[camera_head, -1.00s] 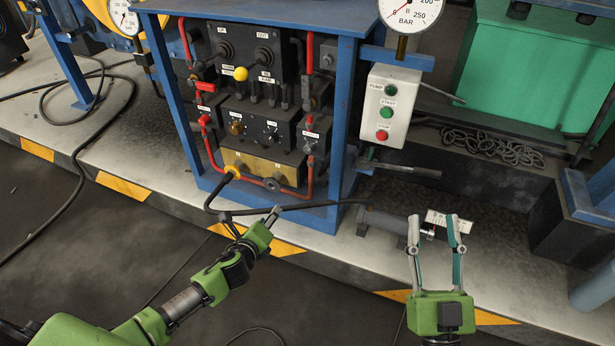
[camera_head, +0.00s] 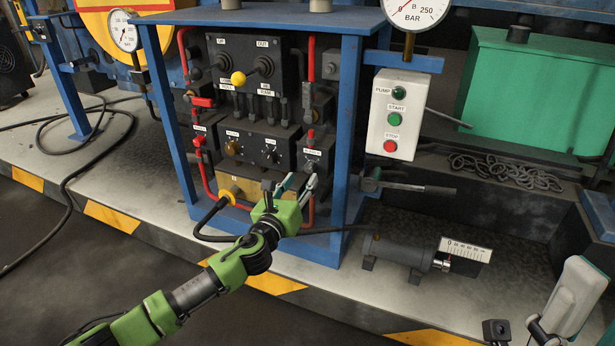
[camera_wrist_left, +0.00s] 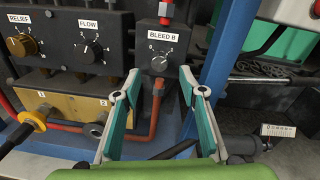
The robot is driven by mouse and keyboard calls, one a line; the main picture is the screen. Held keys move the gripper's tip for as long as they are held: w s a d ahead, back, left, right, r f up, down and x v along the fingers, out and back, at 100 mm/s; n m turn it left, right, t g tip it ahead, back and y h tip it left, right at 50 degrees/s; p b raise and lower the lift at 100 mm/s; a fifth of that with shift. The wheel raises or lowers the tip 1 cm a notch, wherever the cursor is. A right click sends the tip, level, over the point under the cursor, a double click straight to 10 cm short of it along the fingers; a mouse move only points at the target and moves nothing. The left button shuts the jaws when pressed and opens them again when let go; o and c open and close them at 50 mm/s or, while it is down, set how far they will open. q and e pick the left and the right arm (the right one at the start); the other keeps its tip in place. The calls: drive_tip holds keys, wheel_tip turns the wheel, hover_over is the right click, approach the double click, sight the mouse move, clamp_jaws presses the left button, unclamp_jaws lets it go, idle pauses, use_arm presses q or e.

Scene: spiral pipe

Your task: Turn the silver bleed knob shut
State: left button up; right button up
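The silver bleed knob (camera_wrist_left: 159,62) is a small round knob below the "BLEED B" label in the left wrist view. In the head view the knob (camera_head: 312,167) is on the right of the lower dark panel, just above the gripper tips. My left gripper (camera_wrist_left: 159,85) is open, its two teal-padded fingers spread below and to either side of the knob, with nothing between them. In the head view my left gripper (camera_head: 299,182) is in front of the panel's right part.
The relief knob (camera_wrist_left: 22,46) and flow knob (camera_wrist_left: 90,52) are left of the bleed knob. A red pipe (camera_wrist_left: 155,110) runs down below it. The blue frame post (camera_head: 347,130) stands close on the right. A grey cylinder (camera_head: 395,252) with a scale lies on the ledge.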

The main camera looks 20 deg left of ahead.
sight(308, 170)
use_arm(q)
drive_tip(key=w, duration=0.2)
drive_tip(key=w+b, duration=0.1)
drive_tip(key=w, duration=0.1)
drive_tip(key=shift+w+d+f, duration=0.15)
drive_tip(key=shift+w, duration=0.15)
drive_tip(key=shift+w+b, duration=0.3)
drive_tip(key=shift+w, duration=0.3)
clamp_jaws()
